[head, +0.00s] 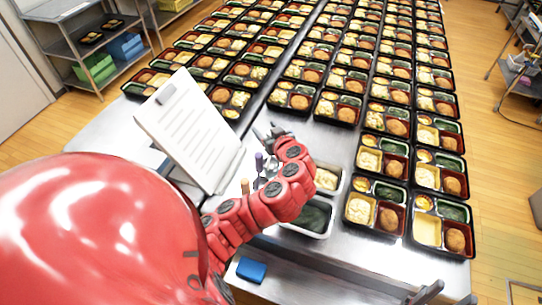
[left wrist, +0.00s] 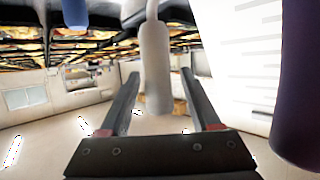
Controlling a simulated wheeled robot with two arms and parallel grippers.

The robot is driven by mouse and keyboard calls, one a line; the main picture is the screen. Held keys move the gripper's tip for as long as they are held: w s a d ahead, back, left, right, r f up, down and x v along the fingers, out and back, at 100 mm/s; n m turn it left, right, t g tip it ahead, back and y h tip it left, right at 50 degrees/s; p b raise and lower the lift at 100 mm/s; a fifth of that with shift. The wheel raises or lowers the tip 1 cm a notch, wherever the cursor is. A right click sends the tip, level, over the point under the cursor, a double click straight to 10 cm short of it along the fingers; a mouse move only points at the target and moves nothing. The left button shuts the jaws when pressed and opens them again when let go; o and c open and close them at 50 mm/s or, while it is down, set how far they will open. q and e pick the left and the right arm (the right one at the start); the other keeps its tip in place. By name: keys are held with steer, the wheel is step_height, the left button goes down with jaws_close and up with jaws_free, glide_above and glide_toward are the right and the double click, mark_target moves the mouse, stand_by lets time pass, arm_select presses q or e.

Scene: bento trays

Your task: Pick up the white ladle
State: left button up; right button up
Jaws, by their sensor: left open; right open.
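In the left wrist view, a white rounded handle (left wrist: 155,65), which looks like the white ladle's, stands between the two fingers of my left gripper (left wrist: 162,98). There is a visible gap on each side, so the fingers are open around it without closing on it. The ladle's bowl is not visible. In the head view, my left gripper (head: 268,132) is beside the clipboard stand, above the utensil group, where the white ladle cannot be made out clearly. My right gripper (head: 440,293) is open and empty at the bottom right edge.
A purple-handled utensil (head: 259,161) stands close by. Beside it are a white clipboard (head: 186,130) and steel pans with potato salad (head: 326,179) and dark greens (head: 312,216). A blue block (head: 251,270) lies in front. Rows of bento trays (head: 384,160) fill the table.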

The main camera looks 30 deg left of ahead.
arm_select(q)
jaws_close()
stand_by(1.4)
